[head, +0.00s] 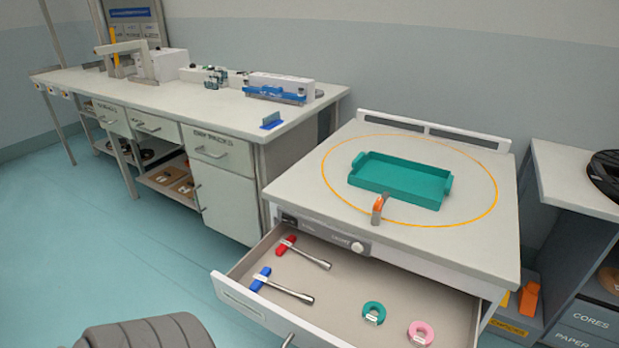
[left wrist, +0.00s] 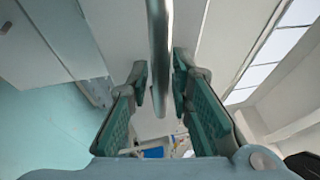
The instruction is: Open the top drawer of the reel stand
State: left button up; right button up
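The reel stand (head: 300,195) is a white cabinet. Its top drawer (head: 345,295) stands open toward me, showing a red-handled tool (head: 287,245), a blue-handled tool (head: 262,279), a green ring (head: 373,313) and a pink ring (head: 420,332). One end of the metal drawer handle (head: 288,340) shows at the bottom edge of the head view. My right gripper is not in view.
A teal tray (head: 375,184) and an orange-tipped arm (head: 379,208) are on the stand's top. A workbench (head: 130,95) with drawers stands left, a shelf unit (head: 570,180) right. A grey ribbed object (head: 150,332) is at bottom left. Floor between is clear.

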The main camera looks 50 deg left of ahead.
pick_arm(q)
jog(key=shift+o, duration=0.3)
jog(key=s+f, duration=0.2)
jog(key=s, duration=0.9)
jog(key=shift+s+a, duration=0.4)
